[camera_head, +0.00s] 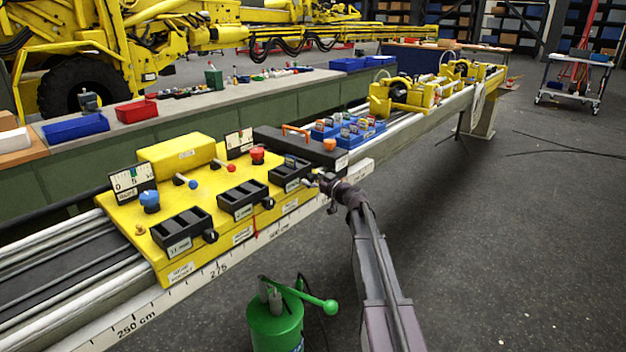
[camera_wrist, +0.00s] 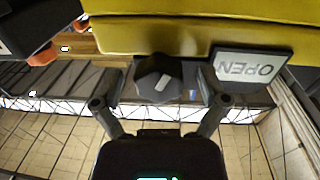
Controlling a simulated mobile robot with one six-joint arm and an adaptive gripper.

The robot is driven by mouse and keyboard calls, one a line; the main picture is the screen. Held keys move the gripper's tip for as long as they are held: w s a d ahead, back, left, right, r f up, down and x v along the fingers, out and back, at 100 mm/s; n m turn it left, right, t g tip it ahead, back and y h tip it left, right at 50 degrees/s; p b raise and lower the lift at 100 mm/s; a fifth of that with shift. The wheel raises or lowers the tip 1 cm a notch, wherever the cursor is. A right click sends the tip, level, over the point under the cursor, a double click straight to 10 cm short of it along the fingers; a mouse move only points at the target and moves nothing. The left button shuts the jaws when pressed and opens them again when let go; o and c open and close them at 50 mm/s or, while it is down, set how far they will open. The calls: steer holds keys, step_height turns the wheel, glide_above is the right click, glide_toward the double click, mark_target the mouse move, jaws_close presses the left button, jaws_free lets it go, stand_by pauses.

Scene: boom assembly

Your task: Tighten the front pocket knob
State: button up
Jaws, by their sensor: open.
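A yellow fixture plate (camera_head: 155,225) lies on the rail and carries three black pockets. Black knobs show at the left pocket (camera_head: 182,231) and the middle pocket (camera_head: 243,199). My gripper (camera_head: 318,181) is at the right pocket (camera_head: 291,173), whose knob is hard to make out in the head view. In the wrist view a dark knob (camera_wrist: 158,78) with a pale mark sits between the tips of my gripper (camera_wrist: 157,92), which is open around it with gaps at both sides. An upside-down OPEN label (camera_wrist: 249,68) is beside the knob.
A green can (camera_head: 277,328) with a green-tipped lever stands below the rail. A blue tray (camera_head: 345,132) and a dark block lie behind the plate. Red and blue buttons rise from the plate.

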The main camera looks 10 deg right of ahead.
steer(key=c, duration=1.1)
steer(key=shift+c, duration=0.2)
